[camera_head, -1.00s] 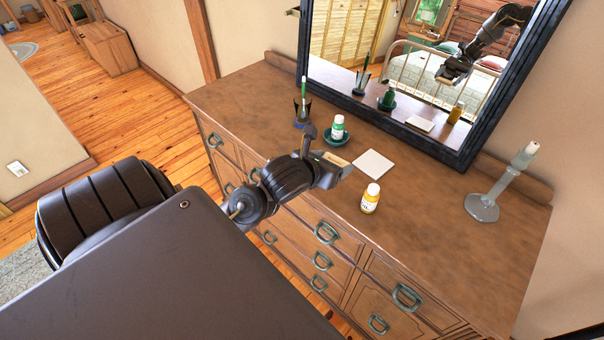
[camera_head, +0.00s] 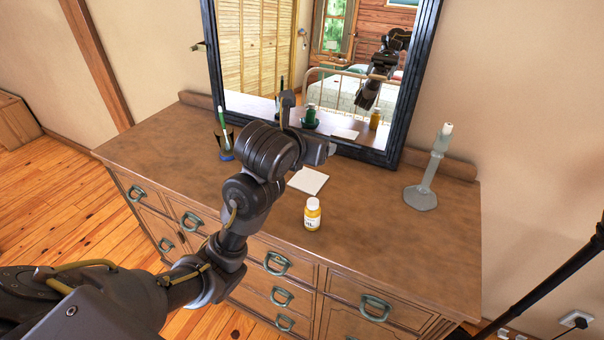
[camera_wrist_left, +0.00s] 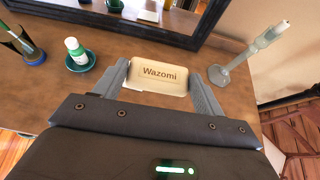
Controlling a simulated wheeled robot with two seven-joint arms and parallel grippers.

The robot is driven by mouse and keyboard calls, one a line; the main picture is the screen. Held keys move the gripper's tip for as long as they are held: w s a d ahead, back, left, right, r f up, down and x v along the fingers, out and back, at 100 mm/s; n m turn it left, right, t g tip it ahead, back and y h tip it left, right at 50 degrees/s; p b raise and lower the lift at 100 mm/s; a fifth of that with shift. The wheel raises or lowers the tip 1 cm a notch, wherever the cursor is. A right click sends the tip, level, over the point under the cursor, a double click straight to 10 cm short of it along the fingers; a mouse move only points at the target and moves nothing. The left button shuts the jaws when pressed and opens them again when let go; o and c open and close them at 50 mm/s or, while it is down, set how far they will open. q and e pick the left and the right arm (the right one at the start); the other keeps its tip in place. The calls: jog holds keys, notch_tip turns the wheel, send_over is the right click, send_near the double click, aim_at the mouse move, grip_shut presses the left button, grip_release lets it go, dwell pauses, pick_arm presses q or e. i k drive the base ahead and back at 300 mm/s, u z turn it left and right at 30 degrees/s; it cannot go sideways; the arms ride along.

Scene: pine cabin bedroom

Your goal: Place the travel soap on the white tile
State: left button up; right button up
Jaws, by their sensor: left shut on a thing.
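My left gripper (camera_wrist_left: 160,88) is shut on the travel soap (camera_wrist_left: 158,76), a cream bar marked "Wazomi", seen between its fingers in the left wrist view. In the head view the left gripper (camera_head: 318,150) is over the dresser, just behind and above the white tile; the soap is hidden there. The white tile (camera_head: 308,181) is a flat square on the dresser top, partly covered by my arm. In the wrist view it is mostly hidden behind the soap. My right gripper is not in view.
On the dresser (camera_head: 400,240), a yellow bottle (camera_head: 312,214) stands in front of the tile. A brush holder (camera_head: 226,146) is at the left, a glass candlestick (camera_head: 428,175) at the right. A green bottle (camera_wrist_left: 75,52) stands in a dish. A mirror (camera_head: 432,60) is behind.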

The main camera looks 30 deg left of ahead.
aim_at(308, 179)
jog(key=u, duration=2.3)
jog(key=k, duration=1.15)
jog(key=z, duration=1.7)
jog(key=i, duration=0.5)
